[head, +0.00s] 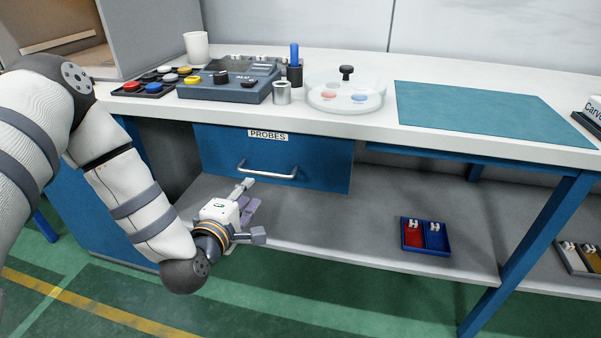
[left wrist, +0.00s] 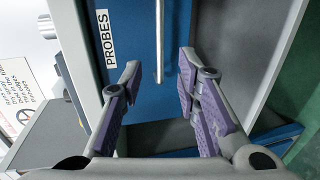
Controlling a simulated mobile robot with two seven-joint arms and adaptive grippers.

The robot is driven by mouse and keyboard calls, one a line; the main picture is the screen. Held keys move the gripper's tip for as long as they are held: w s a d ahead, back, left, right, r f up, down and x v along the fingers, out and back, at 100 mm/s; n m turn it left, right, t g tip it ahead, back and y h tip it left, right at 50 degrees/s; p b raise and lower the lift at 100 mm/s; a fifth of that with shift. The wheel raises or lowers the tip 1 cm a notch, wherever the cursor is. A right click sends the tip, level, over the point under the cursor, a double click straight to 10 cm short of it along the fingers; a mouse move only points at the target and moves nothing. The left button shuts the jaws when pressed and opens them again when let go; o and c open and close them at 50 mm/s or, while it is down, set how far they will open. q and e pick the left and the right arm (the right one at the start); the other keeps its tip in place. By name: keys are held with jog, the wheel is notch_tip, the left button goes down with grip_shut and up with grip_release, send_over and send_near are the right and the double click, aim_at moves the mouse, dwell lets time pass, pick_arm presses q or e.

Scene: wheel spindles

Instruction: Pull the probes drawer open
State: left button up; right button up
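The probes drawer (head: 222,150) has a blue front with a white PROBES label and hangs under the left part of the bench top. It looks closed. Its silver bar handle (head: 268,174) runs across the front. My left gripper (head: 254,210) is open and empty, below and in front of the handle. In the left wrist view the drawer front (left wrist: 135,45) and PROBES label appear turned sideways. There the handle (left wrist: 160,40) lines up with the gap between the fingertips (left wrist: 160,68), apparently beyond them and not gripped. My right gripper is out of view.
The bench top (head: 340,122) carries a control box (head: 230,82), a clear lidded dish (head: 345,95) and a teal mat (head: 480,110). A grey lower shelf (head: 350,225) lies beneath the drawer, with a red and blue tray (head: 426,236) at right. Space before the drawer looks free.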

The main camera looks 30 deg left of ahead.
aim_at(262, 174)
pick_arm(q)
jog(key=x, duration=0.4)
jog(key=b+x, duration=0.1)
jog(key=x, duration=0.6)
jog(key=shift+w+a+f, duration=0.1)
jog(key=shift+w+a, duration=0.1)
jog(key=shift+a, duration=0.15)
grip_shut()
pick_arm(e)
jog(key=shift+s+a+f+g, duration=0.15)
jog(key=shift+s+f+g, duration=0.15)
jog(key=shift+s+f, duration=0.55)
